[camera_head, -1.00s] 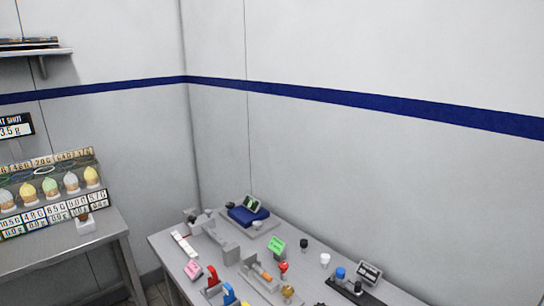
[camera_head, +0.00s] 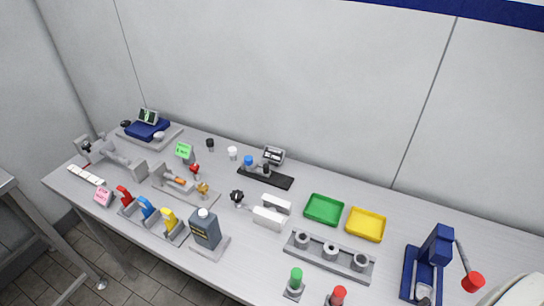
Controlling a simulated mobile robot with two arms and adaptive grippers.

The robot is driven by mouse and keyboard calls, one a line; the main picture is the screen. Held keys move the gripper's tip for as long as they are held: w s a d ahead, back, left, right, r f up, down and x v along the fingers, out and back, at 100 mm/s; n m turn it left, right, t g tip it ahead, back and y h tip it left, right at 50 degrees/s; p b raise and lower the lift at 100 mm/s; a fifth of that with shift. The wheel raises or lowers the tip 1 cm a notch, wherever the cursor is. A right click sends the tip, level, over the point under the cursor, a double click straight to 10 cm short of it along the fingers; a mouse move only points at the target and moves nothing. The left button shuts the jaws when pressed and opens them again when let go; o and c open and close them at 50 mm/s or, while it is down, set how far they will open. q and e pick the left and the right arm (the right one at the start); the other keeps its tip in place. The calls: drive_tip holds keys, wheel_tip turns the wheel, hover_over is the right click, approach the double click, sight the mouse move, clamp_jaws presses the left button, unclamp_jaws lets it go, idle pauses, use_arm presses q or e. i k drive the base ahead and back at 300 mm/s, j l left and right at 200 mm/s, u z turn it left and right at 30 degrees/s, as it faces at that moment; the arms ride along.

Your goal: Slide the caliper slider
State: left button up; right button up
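A long grey device with upright jaw-like ends (camera_head: 122,160) lies at the left end of the workbench. It looks like the caliper, but it is small and I cannot be sure. I cannot make out its slider or where the slider stands. A black base with a blue knob (camera_head: 265,177) and a small display is farther right, near the back. Neither of my grippers shows in the head view.
The grey workbench (camera_head: 210,270) is crowded. It carries coloured levers (camera_head: 147,208), a dark blue box (camera_head: 205,229), a green tray (camera_head: 323,209), a yellow tray (camera_head: 366,225), a grey block with rings (camera_head: 330,255) and a blue press (camera_head: 430,262). The wall stands behind.

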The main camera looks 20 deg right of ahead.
sight(264, 171)
drive_tip(key=k+j, duration=0.1)
drive_tip(key=j, duration=0.25)
drive_tip(key=j+z, duration=0.15)
drive_tip(key=j, duration=0.25)
drive_tip(key=k+j, duration=0.15)
drive_tip(key=j, duration=0.2)
drive_tip(key=k+j+z, duration=0.15)
drive_tip(key=j, duration=0.55)
drive_tip(key=k+z, duration=0.05)
